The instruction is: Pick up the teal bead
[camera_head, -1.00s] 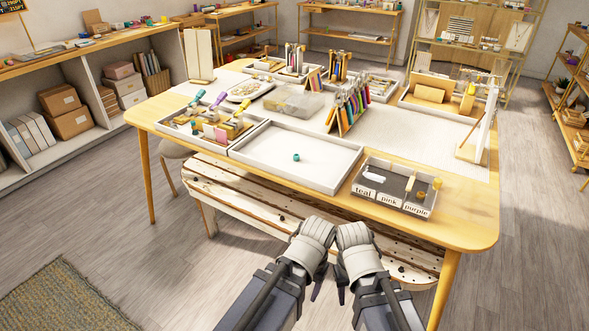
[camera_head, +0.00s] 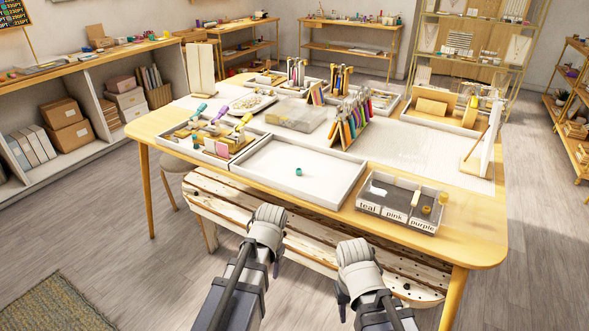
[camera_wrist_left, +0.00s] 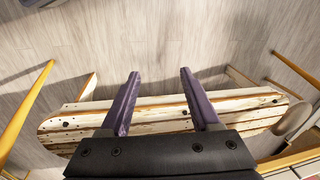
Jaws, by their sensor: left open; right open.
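The teal bead (camera_head: 298,171) is small and sits in the middle of a shallow white tray (camera_head: 338,203) on the wooden table. My left gripper (camera_head: 277,264) is below and in front of the table edge, left of the bead. Its two dark fingers are apart and empty in the left wrist view (camera_wrist_left: 160,74). My right gripper (camera_head: 342,302) is lower and to the right, also off the table, open, with its fingertips only partly showing. Neither gripper touches the bead. The bead does not show in the left wrist view.
A sorting box (camera_head: 397,220) labelled teal, pink and purple stands right of the white tray. A tray with tools (camera_head: 180,146) is on its left. A rack of colourful strips (camera_head: 345,130) stands behind. A wooden bench (camera_head: 315,246) sits under the table's front edge.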

